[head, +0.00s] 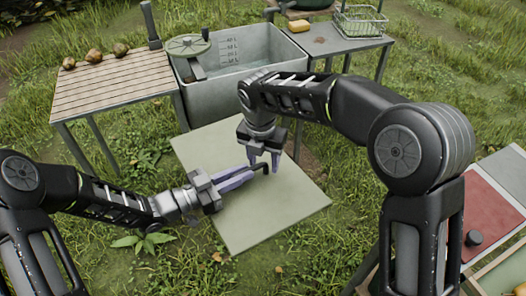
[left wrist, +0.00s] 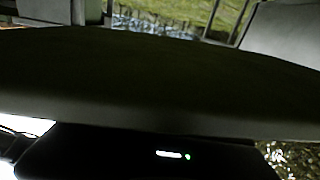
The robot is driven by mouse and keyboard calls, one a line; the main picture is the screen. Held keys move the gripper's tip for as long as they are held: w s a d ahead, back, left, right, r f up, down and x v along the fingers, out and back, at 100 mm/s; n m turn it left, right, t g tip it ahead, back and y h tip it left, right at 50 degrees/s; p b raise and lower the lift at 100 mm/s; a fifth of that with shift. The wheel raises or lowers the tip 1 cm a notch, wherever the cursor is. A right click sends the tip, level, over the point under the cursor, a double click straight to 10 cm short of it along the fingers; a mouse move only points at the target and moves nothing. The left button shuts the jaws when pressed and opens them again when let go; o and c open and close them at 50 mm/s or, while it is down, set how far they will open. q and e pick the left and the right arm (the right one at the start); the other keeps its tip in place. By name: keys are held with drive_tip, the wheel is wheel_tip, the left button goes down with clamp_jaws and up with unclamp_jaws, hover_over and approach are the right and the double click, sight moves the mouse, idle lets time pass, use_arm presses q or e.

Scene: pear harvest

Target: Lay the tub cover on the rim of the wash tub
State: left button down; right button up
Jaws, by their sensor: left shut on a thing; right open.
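The tub cover is a pale green flat square panel (head: 262,212) in the middle of the head view, in front of the wash tub and apart from its rim. The wash tub (head: 225,98) is a grey open basin with water inside. My left gripper (head: 252,172) is shut on the cover's dark handle (head: 265,166) above the panel. My right gripper (head: 264,160) is open, pointing down beside the handle; whether it touches is unclear. In the left wrist view a broad dark surface (left wrist: 160,80), seemingly the cover, hides most of the scene.
A round green disc (head: 188,44) sits at the tub's back left corner. A slatted table (head: 110,90) with brown pears stands left. A grey side table (head: 345,43) with a yellow sponge (head: 299,26) and wire basket (head: 360,22) stands right. A red board (head: 490,210) lies far right.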

use_arm(q)
drive_tip(key=shift+r, duration=0.1)
use_arm(e)
drive_tip(key=shift+f, duration=0.2)
clamp_jaws()
use_arm(q)
drive_tip(key=shift+w+a, duration=0.1)
use_arm(e)
drive_tip(key=shift+d, duration=0.1)
use_arm(q)
drive_tip(key=shift+w+a, duration=0.1)
drive_tip(key=shift+a, duration=0.05)
use_arm(e)
drive_tip(key=shift+d, duration=0.1)
idle(0.8)
use_arm(q)
drive_tip(key=c, duration=1.3)
unclamp_jaws()
drive_tip(key=shift+s, duration=0.2)
use_arm(e)
drive_tip(key=shift+a, duration=0.25)
use_arm(q)
drive_tip(key=v, duration=1.1)
drive_tip(key=shift+s+a, duration=0.2)
drive_tip(key=shift+a, duration=0.05)
